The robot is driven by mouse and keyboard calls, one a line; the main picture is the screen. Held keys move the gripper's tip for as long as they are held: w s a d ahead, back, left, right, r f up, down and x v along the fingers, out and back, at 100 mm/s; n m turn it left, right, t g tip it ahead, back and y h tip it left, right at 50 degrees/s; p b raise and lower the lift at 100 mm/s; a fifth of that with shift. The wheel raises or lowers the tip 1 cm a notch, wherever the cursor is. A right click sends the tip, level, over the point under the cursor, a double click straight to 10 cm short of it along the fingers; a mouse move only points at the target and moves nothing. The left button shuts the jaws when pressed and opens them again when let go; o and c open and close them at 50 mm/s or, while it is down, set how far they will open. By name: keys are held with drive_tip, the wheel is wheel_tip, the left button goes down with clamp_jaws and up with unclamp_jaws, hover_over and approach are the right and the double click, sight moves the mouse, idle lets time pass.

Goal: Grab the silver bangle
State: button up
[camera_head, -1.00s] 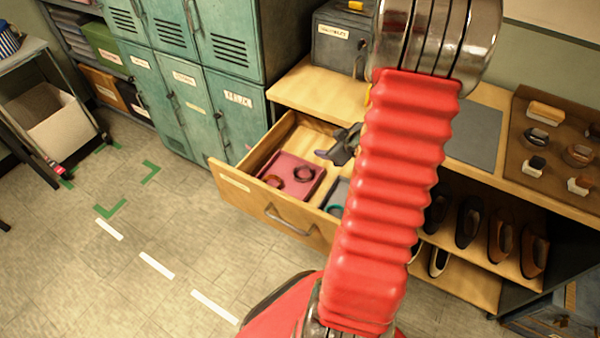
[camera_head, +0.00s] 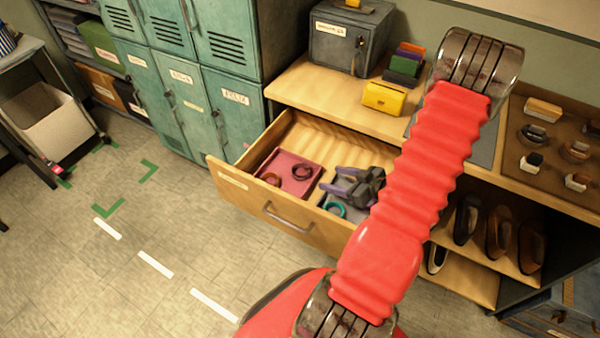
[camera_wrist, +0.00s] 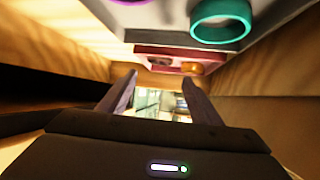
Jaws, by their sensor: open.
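I cannot make out a silver bangle for certain in either view. The open drawer (camera_head: 232,181) holds a pink tray (camera_head: 290,188) with a dark bangle (camera_head: 301,172) and an orange-brown bangle (camera_head: 270,180). Beside it a grey tray carries a teal bangle (camera_head: 336,210), which shows large in the wrist view (camera_wrist: 221,34). The edge of a purple bangle (camera_wrist: 135,2) is cut off at the top there. My gripper (camera_head: 336,183) is open and empty over the drawer, with its fingers (camera_wrist: 157,88) apart. It hides part of the grey tray.
A counter (camera_head: 340,100) behind the drawer bears a grey safe (camera_head: 345,47) and a yellow box (camera_head: 384,98). A brown board (camera_head: 550,112) at right holds several bands on stands. Shoes fill the shelf below. Teal lockers (camera_head: 205,95) stand left.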

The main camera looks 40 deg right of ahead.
approach(301, 164)
drive_tip(key=shift+a+f, duration=0.75)
drive_tip(key=shift+a, duration=0.3)
drive_tip(key=shift+x, duration=2.6)
drive_tip(key=shift+a+r, duration=0.1)
drive_tip(key=shift+r, duration=0.05)
drive_tip(key=c, duration=0.9)
